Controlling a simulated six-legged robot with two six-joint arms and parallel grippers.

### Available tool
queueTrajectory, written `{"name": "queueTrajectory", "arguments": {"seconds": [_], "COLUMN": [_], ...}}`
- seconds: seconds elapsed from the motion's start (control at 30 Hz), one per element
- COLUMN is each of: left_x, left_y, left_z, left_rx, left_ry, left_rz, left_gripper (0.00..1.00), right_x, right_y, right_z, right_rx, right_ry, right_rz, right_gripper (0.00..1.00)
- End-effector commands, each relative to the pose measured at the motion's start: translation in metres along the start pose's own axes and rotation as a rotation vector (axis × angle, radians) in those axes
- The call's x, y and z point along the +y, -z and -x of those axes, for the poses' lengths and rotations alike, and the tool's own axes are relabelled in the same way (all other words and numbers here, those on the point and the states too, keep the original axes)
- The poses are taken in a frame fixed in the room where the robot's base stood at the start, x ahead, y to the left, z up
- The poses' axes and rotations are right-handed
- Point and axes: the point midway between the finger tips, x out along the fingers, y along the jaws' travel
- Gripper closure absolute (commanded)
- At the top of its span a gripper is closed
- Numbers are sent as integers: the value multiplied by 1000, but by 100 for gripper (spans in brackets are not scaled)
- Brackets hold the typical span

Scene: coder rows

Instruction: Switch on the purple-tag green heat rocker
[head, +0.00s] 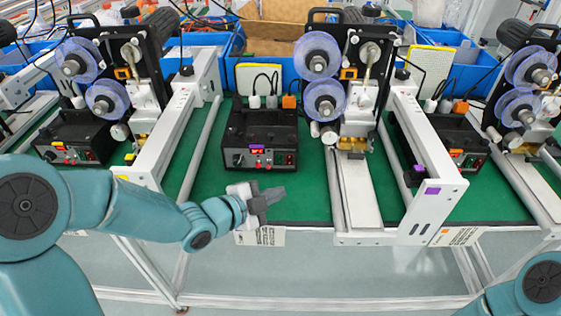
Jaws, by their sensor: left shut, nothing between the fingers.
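The black control box (262,122) in the middle of the head view has a purple tag (257,138) above a small red display. Its front also carries a knob, small red parts and a small rocker-like switch (290,158) at the right end. The switch is too small to tell its green colour or its position. My left gripper (276,196) is shut and empty. It appears in front of and below this box, over the mat's front edge, apart from the box. My right arm shows only at the bottom right corner, its gripper out of view.
Similar control boxes stand left (78,132) and right (440,135) on the green mat (300,205). White machine frames (425,185) with purple reels (318,55) stand between them. Cables rise behind the middle box. The mat before it is mostly clear.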

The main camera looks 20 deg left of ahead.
Motion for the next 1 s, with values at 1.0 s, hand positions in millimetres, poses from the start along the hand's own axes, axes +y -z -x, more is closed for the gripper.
{"name": "queueTrajectory", "arguments": {"seconds": [1.0], "left_x": [-42], "left_y": [-41], "left_z": [-59], "left_rx": [-1], "left_ry": [0], "left_rz": [0], "left_gripper": [100], "right_x": [-8], "right_y": [0], "right_z": [22], "right_rx": [0], "right_ry": [0], "right_rz": [0], "right_gripper": [57]}}
